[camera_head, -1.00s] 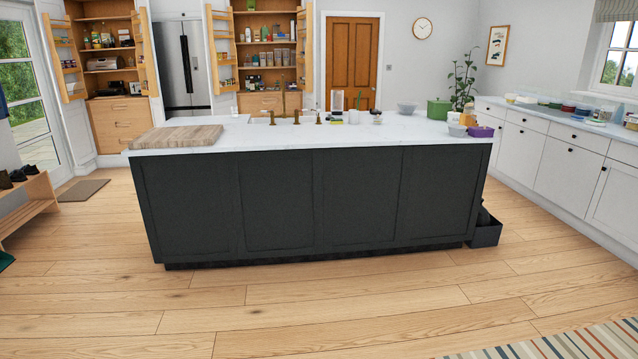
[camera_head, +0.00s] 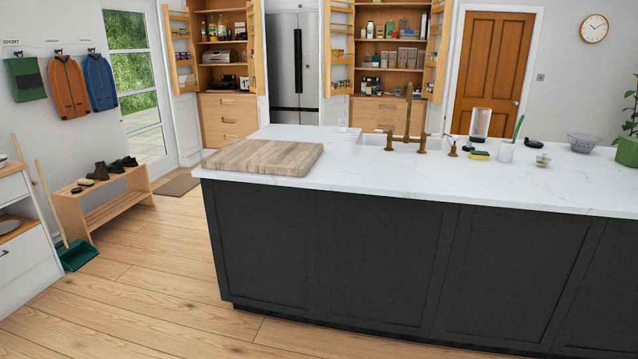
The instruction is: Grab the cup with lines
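I cannot make out a cup with lines in the head view. A small white cup-like holder (camera_head: 506,151) with a green-handled brush stands on the island counter near the sink; I see no lines on it. A clear glass-like container (camera_head: 479,124) stands upside down or upright behind it; I cannot tell which. Items on the open pantry shelves (camera_head: 392,63) at the back are too small to identify. Neither of my grippers is in view.
The dark kitchen island (camera_head: 385,265) with its white top fills the middle and right. A wooden board (camera_head: 264,157) lies on its left end. A shoe bench (camera_head: 106,203) and green dustpan (camera_head: 77,255) stand at left. Wooden floor (camera_head: 165,290) between them is clear.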

